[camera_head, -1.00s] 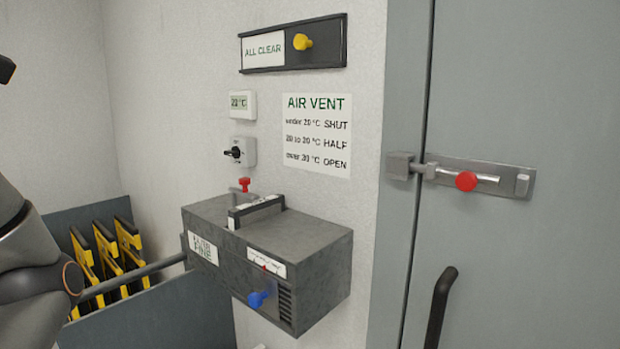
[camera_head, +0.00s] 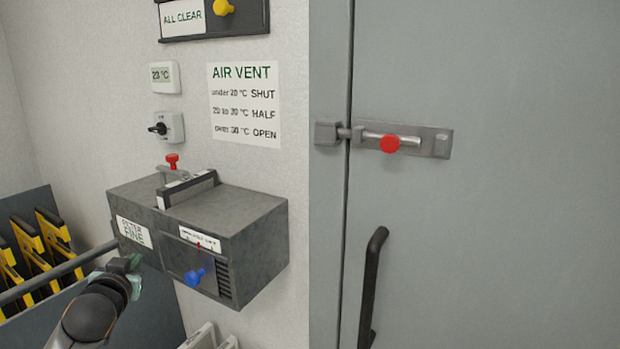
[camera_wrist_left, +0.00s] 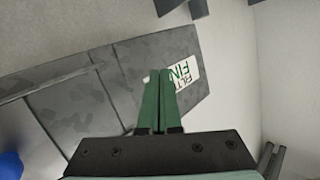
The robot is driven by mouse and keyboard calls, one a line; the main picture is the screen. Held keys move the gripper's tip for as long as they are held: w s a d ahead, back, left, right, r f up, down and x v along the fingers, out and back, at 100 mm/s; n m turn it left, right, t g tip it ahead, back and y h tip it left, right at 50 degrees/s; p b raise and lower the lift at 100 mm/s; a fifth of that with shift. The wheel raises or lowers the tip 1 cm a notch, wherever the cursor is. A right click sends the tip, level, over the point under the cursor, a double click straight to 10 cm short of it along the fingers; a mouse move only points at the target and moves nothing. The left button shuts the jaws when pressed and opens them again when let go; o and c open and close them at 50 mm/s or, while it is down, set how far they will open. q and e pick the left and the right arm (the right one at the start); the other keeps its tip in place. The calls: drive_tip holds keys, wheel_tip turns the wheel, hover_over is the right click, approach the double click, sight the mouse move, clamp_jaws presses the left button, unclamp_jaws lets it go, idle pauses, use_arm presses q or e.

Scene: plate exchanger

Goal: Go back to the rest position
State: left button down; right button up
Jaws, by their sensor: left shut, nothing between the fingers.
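My left gripper (camera_head: 132,274) is at the lower left of the head view, in front of the lower left part of the grey filter box (camera_head: 240,215). In the left wrist view its green fingers (camera_wrist_left: 157,84) lie together with nothing between them. Their tips appear in front of the box's white filter label (camera_wrist_left: 184,72); I cannot tell whether they touch it. My right gripper is in neither view.
A blue knob (camera_head: 194,277) sticks out of the box front, and a red knob (camera_head: 172,160) stands behind the box. A door with a red-knobbed bolt (camera_head: 390,144) and a black handle (camera_head: 372,285) is at the right. Yellow-and-black plates (camera_head: 30,245) stand in a bin at the left.

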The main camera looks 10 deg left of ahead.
use_arm(q)
drive_tip(key=s+d+f+m+g+h, duration=0.1)
drive_tip(key=s+d+f+m+h, duration=0.15)
drive_tip(key=s+f, duration=0.55)
drive_tip(key=s+d+f+m+g+h, duration=0.15)
drive_tip(key=s+d+f, duration=0.25)
drive_tip(key=f, duration=0.8)
drive_tip(key=s+d+f+m+g+h, duration=0.2)
drive_tip(key=s+d+f+m, duration=0.15)
drive_tip(key=s+f, duration=0.45)
drive_tip(key=s+d+f+m+g+h, duration=0.15)
drive_tip(key=s+d+f, duration=0.35)
drive_tip(key=s+f, duration=0.5)
drive_tip(key=d+r+n+t+p, duration=0.1)
drive_tip(key=d+r+n, duration=0.2)
drive_tip(key=d, duration=0.7)
drive_tip(key=shift+w+d+n+h, duration=0.15)
drive_tip(key=shift+d+n+h, duration=0.2)
drive_tip(key=shift+n, duration=0.85)
